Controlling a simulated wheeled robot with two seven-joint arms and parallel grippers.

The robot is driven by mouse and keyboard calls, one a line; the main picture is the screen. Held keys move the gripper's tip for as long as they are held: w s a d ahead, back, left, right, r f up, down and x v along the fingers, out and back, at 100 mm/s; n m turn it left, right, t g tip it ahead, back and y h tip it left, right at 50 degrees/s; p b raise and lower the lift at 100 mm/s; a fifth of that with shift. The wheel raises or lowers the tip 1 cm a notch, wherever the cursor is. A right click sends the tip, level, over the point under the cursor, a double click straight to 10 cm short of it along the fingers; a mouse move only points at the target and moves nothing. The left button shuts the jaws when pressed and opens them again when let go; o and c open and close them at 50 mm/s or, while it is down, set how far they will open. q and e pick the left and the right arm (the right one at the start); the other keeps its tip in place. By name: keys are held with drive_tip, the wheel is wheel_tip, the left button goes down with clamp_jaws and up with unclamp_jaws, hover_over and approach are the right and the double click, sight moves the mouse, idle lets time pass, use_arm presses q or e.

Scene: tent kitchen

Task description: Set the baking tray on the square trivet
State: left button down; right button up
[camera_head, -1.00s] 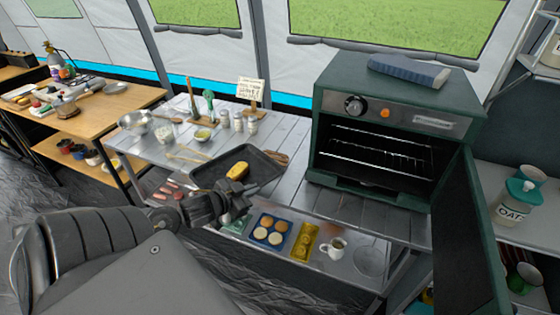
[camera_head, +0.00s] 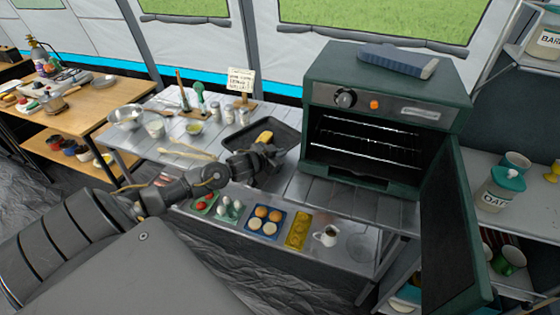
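The baking tray (camera_head: 287,133) is dark and rectangular, with a yellow loaf (camera_head: 265,136) in it. It is at the right of the grey slatted table, just left of the oven. My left gripper (camera_head: 268,156) is at the tray's near side, overlapping it in the picture. Its fingertips are too dark and small to show whether they are closed on the rim. I cannot make out a square trivet; the tray and my gripper cover that part of the table. My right gripper is not in view.
The green oven (camera_head: 385,115) stands open, its door (camera_head: 450,235) swung out at right. Bowls, jars and a sign (camera_head: 241,80) stand behind and left of the tray. A lower shelf holds a blue muffin tray (camera_head: 249,221) and a white mug (camera_head: 327,237).

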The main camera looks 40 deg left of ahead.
use_arm(q)
drive_tip(key=shift+f, duration=1.7)
drive_tip(key=shift+f, duration=0.1)
drive_tip(key=c, duration=1.7)
unclamp_jaws()
drive_tip(key=shift+s+f, duration=0.1)
drive_tip(key=shift+r, duration=0.2)
drive_tip(key=v, duration=1.2)
